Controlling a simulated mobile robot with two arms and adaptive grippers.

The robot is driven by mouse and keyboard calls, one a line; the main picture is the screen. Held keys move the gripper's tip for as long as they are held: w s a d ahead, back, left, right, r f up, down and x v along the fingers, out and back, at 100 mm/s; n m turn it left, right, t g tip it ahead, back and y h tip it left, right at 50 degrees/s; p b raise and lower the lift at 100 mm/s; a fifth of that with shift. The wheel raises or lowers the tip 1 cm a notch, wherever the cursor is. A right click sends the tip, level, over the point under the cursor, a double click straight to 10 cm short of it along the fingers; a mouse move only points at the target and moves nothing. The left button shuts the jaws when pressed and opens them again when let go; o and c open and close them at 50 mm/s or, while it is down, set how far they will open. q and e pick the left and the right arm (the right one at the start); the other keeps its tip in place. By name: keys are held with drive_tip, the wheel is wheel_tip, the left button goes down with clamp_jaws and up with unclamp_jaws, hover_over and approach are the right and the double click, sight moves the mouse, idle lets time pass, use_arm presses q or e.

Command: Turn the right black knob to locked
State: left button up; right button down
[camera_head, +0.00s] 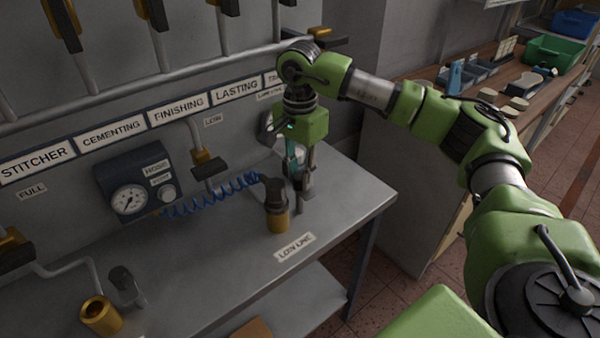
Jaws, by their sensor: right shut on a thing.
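My right gripper (302,186) comes down over the bench top next to the brass socket (278,220). It is shut on the right black knob, which its fingers mostly hide, so the knob's angle cannot be told. A black hose coupling (270,188) sits in the brass socket just left of the fingers, with a blue coiled hose (210,197) running from it. A white label (295,247) lies in front on the bench. My left gripper is not in view.
The grey bench (215,270) ends at the right, beyond the gripper. At the left stand an open brass socket (101,316) and another black knob (121,279). A pressure gauge box (137,183) and pipes with dark valve handles (208,168) are on the wall.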

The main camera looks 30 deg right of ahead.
drive_tip(key=shift+m, duration=0.3)
drive_tip(key=m, duration=0.3)
drive_tip(key=shift+m, duration=0.3)
drive_tip(key=m, duration=0.4)
drive_tip(key=shift+m+b, duration=0.3)
drive_tip(key=shift+b, duration=0.05)
drive_tip(key=m, duration=0.4)
drive_tip(key=shift+m, duration=0.3)
drive_tip(key=m, duration=0.4)
drive_tip(key=shift+m, duration=0.3)
drive_tip(key=c, duration=1.8)
unclamp_jaws()
drive_tip(key=shift+o, duration=0.2)
drive_tip(key=shift+s, duration=0.1)
